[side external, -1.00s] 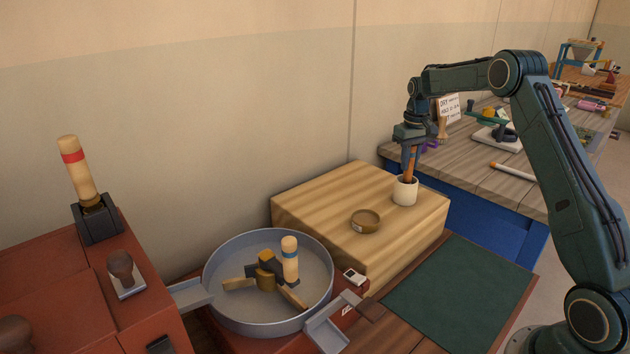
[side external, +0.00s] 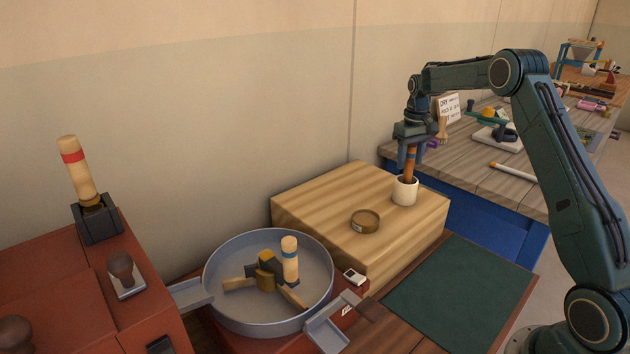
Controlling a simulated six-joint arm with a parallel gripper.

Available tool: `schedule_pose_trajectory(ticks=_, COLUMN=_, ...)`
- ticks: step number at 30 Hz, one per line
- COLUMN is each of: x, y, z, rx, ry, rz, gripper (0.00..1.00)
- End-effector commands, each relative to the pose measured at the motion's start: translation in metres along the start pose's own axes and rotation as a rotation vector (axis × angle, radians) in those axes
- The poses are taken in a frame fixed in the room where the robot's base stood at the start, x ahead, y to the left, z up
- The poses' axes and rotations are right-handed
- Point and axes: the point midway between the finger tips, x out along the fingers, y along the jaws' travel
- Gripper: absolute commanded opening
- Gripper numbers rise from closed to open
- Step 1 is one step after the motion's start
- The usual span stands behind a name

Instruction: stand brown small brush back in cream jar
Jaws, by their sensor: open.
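The cream jar (side external: 405,192) stands upright on the wooden block at its back right. The brown small brush (side external: 409,168) stands in the jar, nearly upright, with its lower end hidden inside. My gripper (side external: 409,160) points down above the jar with its jaws open, one finger on either side of the brush's upper part. The fingertips are above the jar's rim. The brush's top is partly hidden by my gripper.
A round brown dish (side external: 366,221) lies on the wooden block (side external: 318,206), left of the jar. A grey round pan (side external: 225,300) with a stirrer is at the lower middle. A dark green mat (side external: 460,290) is clear. A bench with tools (side external: 470,160) stands behind.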

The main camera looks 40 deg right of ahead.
Motion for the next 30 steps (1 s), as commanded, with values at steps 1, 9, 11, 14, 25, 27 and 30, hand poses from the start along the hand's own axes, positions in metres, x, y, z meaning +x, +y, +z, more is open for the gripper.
schedule_pose_trajectory(ticks=1, x=-0.005, y=0.0, z=-0.001, rx=0.0, ry=0.003, rz=0.001, gripper=0.48)
schedule_pose_trajectory(ticks=9, x=-0.044, y=0.0, z=-0.001, rx=0.0, ry=0.005, rz=0.001, gripper=0.48)
schedule_pose_trajectory(ticks=11, x=-0.054, y=0.0, z=-0.001, rx=0.0, ry=0.005, rz=0.001, gripper=0.48)
schedule_pose_trajectory(ticks=14, x=-0.072, y=0.0, z=-0.001, rx=0.0, ry=0.006, rz=0.001, gripper=0.48)
schedule_pose_trajectory(ticks=25, x=-0.12, y=0.0, z=-0.001, rx=0.0, ry=0.004, rz=0.001, gripper=0.48)
schedule_pose_trajectory(ticks=27, x=-0.124, y=0.0, z=0.0, rx=0.0, ry=0.002, rz=0.0, gripper=0.48)
schedule_pose_trajectory(ticks=30, x=-0.128, y=0.0, z=0.0, rx=0.0, ry=0.002, rz=0.001, gripper=0.48)
